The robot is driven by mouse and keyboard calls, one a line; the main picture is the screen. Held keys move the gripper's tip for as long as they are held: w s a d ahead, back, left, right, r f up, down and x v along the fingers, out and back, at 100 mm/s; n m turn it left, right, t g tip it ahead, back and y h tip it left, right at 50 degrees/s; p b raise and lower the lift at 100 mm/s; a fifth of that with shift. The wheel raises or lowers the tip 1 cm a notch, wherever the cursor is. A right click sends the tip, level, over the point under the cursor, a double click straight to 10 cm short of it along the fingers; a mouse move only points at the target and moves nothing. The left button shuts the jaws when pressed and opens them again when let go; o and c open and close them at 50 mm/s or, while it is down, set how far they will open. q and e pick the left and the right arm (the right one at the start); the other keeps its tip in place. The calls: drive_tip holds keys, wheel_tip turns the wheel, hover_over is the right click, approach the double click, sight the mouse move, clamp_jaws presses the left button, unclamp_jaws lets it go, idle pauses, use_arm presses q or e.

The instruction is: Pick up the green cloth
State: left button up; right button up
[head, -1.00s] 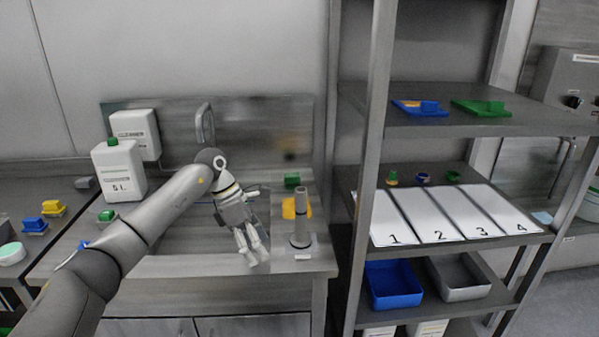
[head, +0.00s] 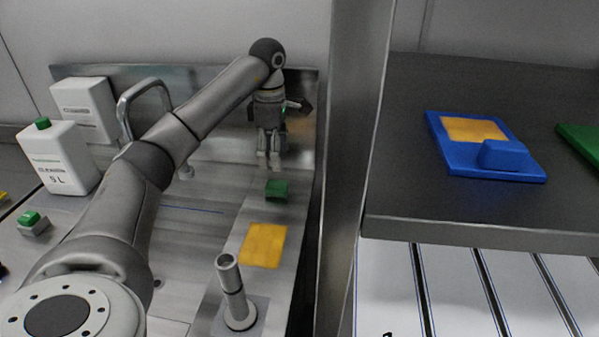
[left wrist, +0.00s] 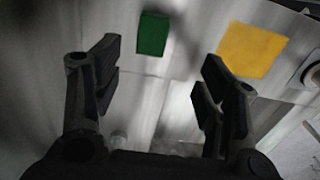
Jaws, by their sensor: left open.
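The green cloth (head: 277,189) looks like a small folded block on the steel counter, behind the yellow cloth (head: 257,245). In the left wrist view the green cloth (left wrist: 153,34) lies beyond the fingertips, nearer the left finger, and the yellow cloth (left wrist: 253,50) is beyond the right finger. My left gripper (head: 269,160) points down near the back wall, above and behind the green cloth in the head view. In the left wrist view my left gripper (left wrist: 155,75) is open with nothing between its fingers. My right gripper is not in view.
A grey upright tube on a base (head: 235,295) stands in front of the yellow cloth. A faucet (head: 145,95) and a white canister (head: 58,158) are at the left.

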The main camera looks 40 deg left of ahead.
use_arm(q)
hover_over(277, 184)
drive_tip(key=f, duration=0.2)
drive_tip(key=s+f, duration=0.1)
drive_tip(key=f, duration=0.1)
drive_tip(key=shift+d+f, duration=0.1)
drive_tip(key=shift+f, duration=0.15)
drive_tip(key=f, duration=0.2)
drive_tip(key=w+f, duration=0.1)
drive_tip(key=f, duration=0.1)
drive_tip(key=shift+f+p, duration=0.3)
drive_tip(key=shift+f, duration=0.65)
drive_tip(key=c, duration=1)
drive_tip(key=shift+c, duration=0.2)
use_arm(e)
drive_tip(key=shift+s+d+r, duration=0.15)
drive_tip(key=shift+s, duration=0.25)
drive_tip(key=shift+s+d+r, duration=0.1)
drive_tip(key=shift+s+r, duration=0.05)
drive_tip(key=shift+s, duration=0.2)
use_arm(q)
drive_tip(key=shift+r, duration=0.2)
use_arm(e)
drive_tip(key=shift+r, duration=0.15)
